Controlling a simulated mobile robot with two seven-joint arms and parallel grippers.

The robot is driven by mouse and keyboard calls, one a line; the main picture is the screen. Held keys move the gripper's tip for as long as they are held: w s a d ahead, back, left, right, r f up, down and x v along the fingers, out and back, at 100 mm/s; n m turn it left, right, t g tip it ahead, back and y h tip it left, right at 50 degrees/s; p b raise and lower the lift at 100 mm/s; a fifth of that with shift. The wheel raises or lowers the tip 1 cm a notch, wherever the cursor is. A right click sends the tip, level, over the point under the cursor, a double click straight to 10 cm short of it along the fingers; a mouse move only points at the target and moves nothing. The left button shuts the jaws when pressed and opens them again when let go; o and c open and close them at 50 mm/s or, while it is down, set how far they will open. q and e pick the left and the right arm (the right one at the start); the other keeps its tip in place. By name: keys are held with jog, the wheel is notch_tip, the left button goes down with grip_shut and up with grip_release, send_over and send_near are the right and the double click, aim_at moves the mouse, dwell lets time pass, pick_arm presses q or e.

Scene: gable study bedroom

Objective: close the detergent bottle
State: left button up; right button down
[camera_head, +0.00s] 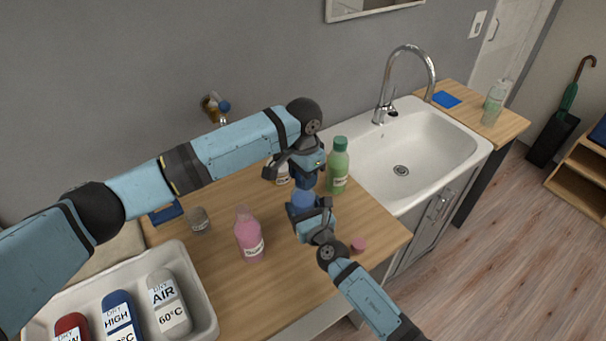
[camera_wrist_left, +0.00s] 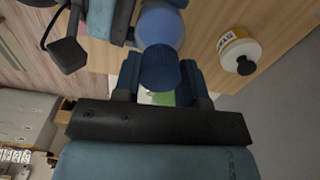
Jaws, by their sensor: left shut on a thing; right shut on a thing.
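A blue bottle (camera_head: 303,201) stands over the wooden counter, with my right gripper (camera_head: 313,212) shut around its body. It also shows in the left wrist view (camera_wrist_left: 162,27). My left gripper (camera_head: 307,172) is above it, shut on a dark blue cap (camera_wrist_left: 160,68). The cap is right over the bottle's top in the head view and overlaps the bottle in the left wrist view. I cannot tell whether they touch or whether threads are engaged. The bottle's neck is hidden.
A green bottle (camera_head: 337,168) and a white black-capped bottle (camera_wrist_left: 236,50) stand close behind my grippers. A white tray (camera_head: 204,285) is front left; the sink (camera_head: 433,141) is right.

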pick_arm(q)
jog(key=m, duration=0.4)
jog(key=shift+m, duration=0.3)
jog(key=m, duration=0.5)
jog(key=o, duration=1.1)
jog(key=shift+r, duration=0.1)
notch_tip(320, 180, up, 12)
pick_arm(e)
jog(key=shift+c, duration=0.4)
grip_release()
